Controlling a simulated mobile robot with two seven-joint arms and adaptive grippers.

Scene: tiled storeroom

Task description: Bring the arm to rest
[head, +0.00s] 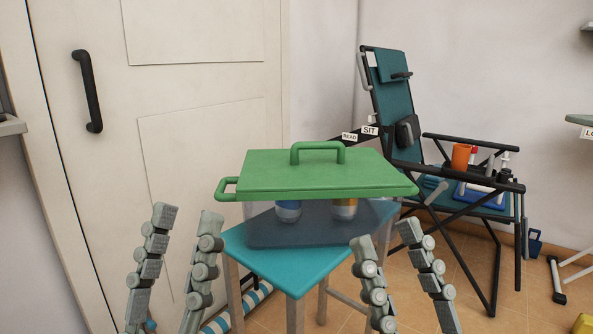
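My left gripper (187,214) is at the lower left, its two fingers apart with nothing between them. My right gripper (386,236) is at the lower middle right, its fingers also apart and empty. Both point upward in the picture, in front of and beside a teal stool (290,277). On the stool stands a see-through dark container (310,235) under a green lid (270,178) with a top handle and a side handle at its left. A blue-and-white item (288,211) and an orange-brown item (345,208) show inside. Neither gripper visibly holds the lid.
A teal folding chair (392,95) with black armrests stands at the back right, an orange cup (461,157) on its side tray. A white door (200,110) with a black handle (88,92) is at the left. Tiled floor (465,285) shows between stool and chair.

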